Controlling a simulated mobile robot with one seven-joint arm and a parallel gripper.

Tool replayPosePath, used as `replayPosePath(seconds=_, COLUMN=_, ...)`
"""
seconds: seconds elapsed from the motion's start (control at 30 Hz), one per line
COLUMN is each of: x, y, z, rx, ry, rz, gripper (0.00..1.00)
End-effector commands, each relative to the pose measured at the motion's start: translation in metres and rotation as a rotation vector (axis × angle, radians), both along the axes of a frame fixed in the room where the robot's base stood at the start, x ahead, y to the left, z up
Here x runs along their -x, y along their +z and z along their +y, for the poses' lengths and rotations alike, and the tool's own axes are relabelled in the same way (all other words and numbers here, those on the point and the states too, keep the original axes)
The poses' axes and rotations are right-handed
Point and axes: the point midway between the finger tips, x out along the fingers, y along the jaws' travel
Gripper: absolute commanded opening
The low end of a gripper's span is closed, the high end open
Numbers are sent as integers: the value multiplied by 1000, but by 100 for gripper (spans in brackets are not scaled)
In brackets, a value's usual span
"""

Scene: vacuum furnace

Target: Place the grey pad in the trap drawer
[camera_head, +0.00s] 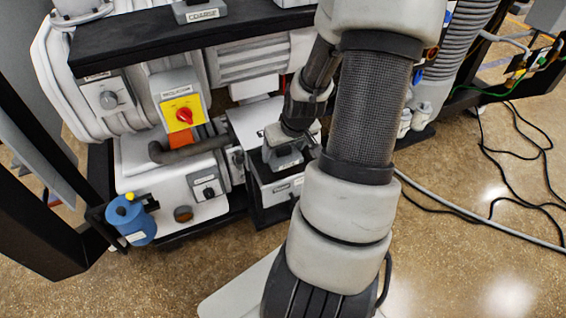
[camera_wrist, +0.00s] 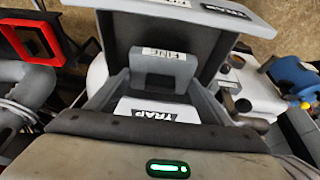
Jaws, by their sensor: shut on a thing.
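The grey pad (camera_wrist: 152,70), a block labelled FINE, is between my gripper's fingers (camera_wrist: 160,88) in the wrist view. In the head view my gripper (camera_head: 284,138) points down and is shut on the pad (camera_head: 284,160). The trap drawer (camera_wrist: 197,12) is pulled out, with a light grey front labelled TRAP and a dark inside. It also shows in the head view (camera_head: 270,192), low beside the pump. The pad is over or inside the drawer's opening; I cannot tell whether it touches the floor of the drawer. Another TRAP label lies on the white housing (camera_wrist: 140,106).
Another grey block labelled COARSE (camera_head: 201,11) stands on the black shelf (camera_head: 130,40) above. A yellow panel with a red switch (camera_head: 183,114) and a blue canister (camera_head: 131,220) are to the left. Cables (camera_head: 510,170) lie on the open floor to the right.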

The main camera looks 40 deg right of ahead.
Motion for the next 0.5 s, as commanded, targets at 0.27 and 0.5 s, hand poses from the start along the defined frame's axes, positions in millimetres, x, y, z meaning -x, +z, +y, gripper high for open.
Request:
replayPosePath(seconds=0.27, x=0, y=-35, z=1, rx=-2, ry=2, rz=2, gripper=48)
replayPosePath(seconds=0.5, x=0, y=-37, z=0, rx=1, ry=0, rz=-1, gripper=48)
